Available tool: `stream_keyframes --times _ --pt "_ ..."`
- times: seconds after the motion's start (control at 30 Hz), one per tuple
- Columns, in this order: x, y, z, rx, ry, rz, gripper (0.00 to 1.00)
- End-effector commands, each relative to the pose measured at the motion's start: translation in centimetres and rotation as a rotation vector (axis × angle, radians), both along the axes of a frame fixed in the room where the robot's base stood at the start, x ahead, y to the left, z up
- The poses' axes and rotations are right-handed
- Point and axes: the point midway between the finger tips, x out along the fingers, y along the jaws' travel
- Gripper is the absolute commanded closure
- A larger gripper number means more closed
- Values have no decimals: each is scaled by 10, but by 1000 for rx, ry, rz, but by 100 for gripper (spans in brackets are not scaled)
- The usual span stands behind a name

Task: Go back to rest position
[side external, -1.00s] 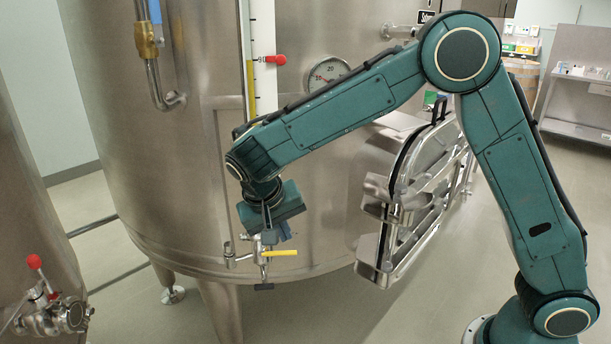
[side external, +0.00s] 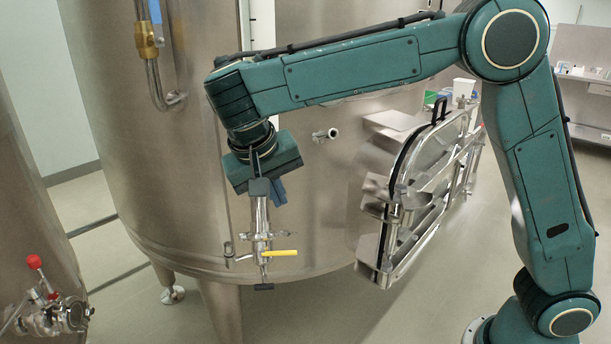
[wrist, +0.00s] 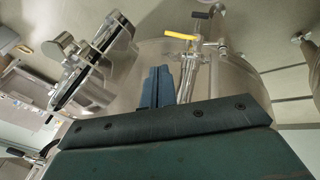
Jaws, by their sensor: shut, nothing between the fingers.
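My gripper (side external: 278,193) hangs pointing down in front of the steel vat (side external: 150,200), above and apart from the small valve with the yellow handle (side external: 281,253). In the wrist view its two blue fingers (wrist: 155,87) lie side by side, shut with nothing between them. The valve's yellow handle (wrist: 181,35) shows beyond the fingertips in that view. My arm hides part of the vat's upper front.
The open oval manway door (side external: 425,195) juts from the vat at the right, below my forearm. A second vat with a red-knobbed valve (side external: 34,262) stands at the left. A brass fitting (side external: 146,40) on a pipe is at the upper left. The floor at front centre is clear.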

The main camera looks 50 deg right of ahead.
Motion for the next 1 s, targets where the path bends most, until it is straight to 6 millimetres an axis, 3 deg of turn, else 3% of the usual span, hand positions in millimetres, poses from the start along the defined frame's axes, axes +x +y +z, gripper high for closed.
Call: stream_keyframes --times 0.37,0.67,1.0 --pt "-3 -11 9 12 -7 16 100" --pt "-26 -55 36 62 -35 94 100" --pt "-74 -104 58 128 -88 215 100"
